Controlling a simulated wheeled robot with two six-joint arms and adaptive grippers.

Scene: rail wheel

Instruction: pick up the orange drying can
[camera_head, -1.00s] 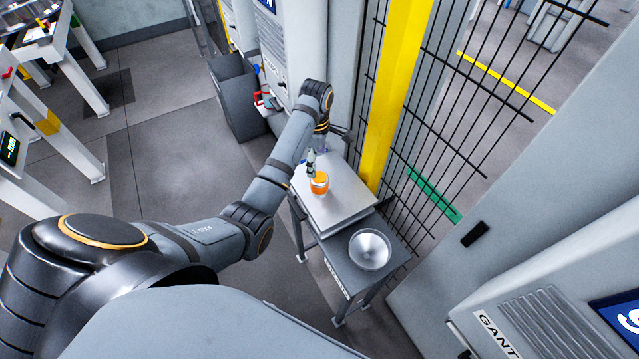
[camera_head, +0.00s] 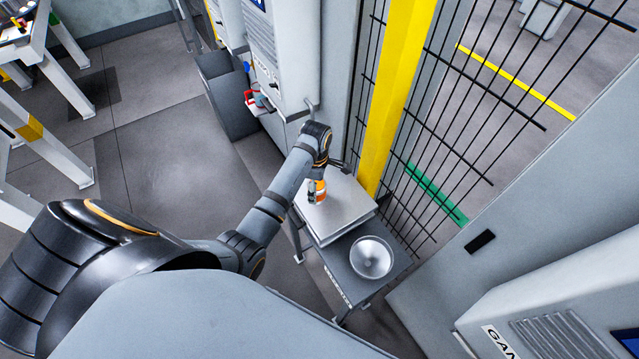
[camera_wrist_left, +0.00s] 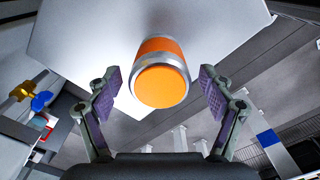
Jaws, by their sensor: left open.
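The orange drying can (camera_head: 316,190) stands on the light grey platform (camera_head: 345,210) of a small side table. It is orange with silver rings, as the left wrist view (camera_wrist_left: 160,75) shows. My left gripper (camera_wrist_left: 158,95) is open, with its two padded fingers to either side of the can's near end and visible gaps between. In the head view my left gripper is at the can's top and is mostly hidden by my wrist. My right gripper is not in view.
A metal bowl (camera_head: 371,257) sits on the table's lower dark shelf (camera_head: 395,270). A yellow post (camera_head: 396,90) and a wire mesh fence (camera_head: 450,130) stand close behind the table. A dark grey bin (camera_head: 228,95) stands on the floor at the back.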

